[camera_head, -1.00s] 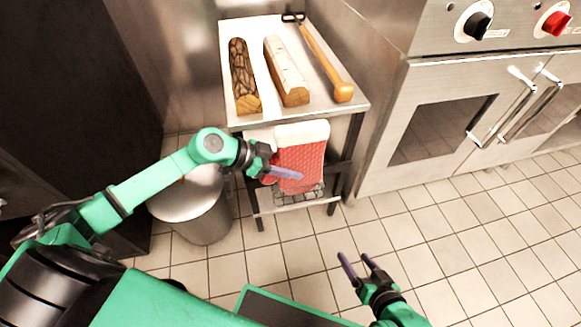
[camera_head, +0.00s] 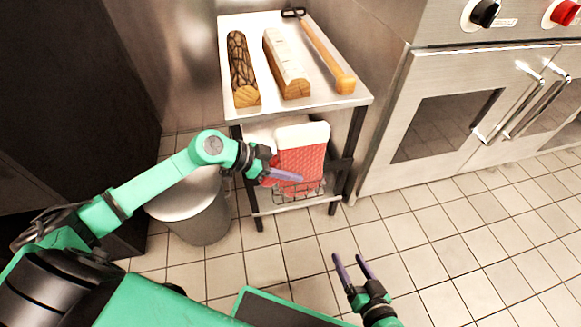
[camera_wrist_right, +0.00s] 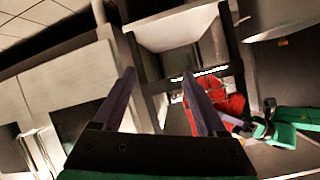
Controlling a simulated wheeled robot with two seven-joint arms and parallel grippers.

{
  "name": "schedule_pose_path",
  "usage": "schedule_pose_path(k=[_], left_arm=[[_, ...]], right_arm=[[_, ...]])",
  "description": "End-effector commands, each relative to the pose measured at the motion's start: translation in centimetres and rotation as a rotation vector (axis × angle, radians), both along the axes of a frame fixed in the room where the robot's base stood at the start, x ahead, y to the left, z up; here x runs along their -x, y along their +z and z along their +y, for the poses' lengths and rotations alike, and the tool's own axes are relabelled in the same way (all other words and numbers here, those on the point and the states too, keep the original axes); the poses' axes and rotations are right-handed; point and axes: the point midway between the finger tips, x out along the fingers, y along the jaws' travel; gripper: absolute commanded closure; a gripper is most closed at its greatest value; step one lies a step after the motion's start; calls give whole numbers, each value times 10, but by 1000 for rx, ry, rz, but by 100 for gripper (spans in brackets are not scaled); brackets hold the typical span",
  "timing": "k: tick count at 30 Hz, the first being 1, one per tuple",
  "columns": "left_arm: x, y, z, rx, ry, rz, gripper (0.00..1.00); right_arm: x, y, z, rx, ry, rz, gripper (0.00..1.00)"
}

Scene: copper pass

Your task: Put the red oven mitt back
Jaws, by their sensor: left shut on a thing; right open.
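The red oven mitt (camera_head: 303,158) has a quilted face and a white cuff at its top. It hangs upright at the lower part of the small steel table, in front of or partly within a wire basket (camera_head: 287,197); wires seem to cross its lower end, but I cannot tell its exact depth. My left gripper (camera_head: 284,175) is shut on the mitt at its left side. The mitt also shows in the right wrist view (camera_wrist_right: 232,103), partly behind my finger. My right gripper (camera_head: 352,258) is open and empty above the floor; its fingers also show in the right wrist view (camera_wrist_right: 160,78).
The steel table (camera_head: 333,107) carries a dark patterned log (camera_head: 240,62), a pale-topped log (camera_head: 284,62) and a wooden-handled tool (camera_head: 325,52). A round metal bin (camera_head: 197,215) stands left of it, an oven (camera_head: 445,125) right. The tiled floor in front is clear.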

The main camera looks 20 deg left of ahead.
Motion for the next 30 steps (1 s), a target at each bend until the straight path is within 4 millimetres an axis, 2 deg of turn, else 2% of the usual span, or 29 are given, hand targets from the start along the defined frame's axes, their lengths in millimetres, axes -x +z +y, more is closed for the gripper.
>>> schedule_pose_path(k=[3,4,6,17,22,25,30], left_arm=[[0,-2,0,1,0,-1,100],[0,-2,0,1,0,-1,50],[0,-2,0,0,-1,-1,23],[1,-1,2,-2,0,1,23],[12,14,18,-5,1,4,23],[21,25,32,-5,2,6,23],[32,41,49,-2,2,6,23]], right_arm=[[0,0,0,0,0,0,26],[0,0,0,0,0,0,26],[0,0,0,0,0,0,26],[0,1,0,0,-1,-1,26],[1,11,0,8,4,10,26],[0,23,-1,21,15,28,26],[-4,33,-12,92,36,105,26]])
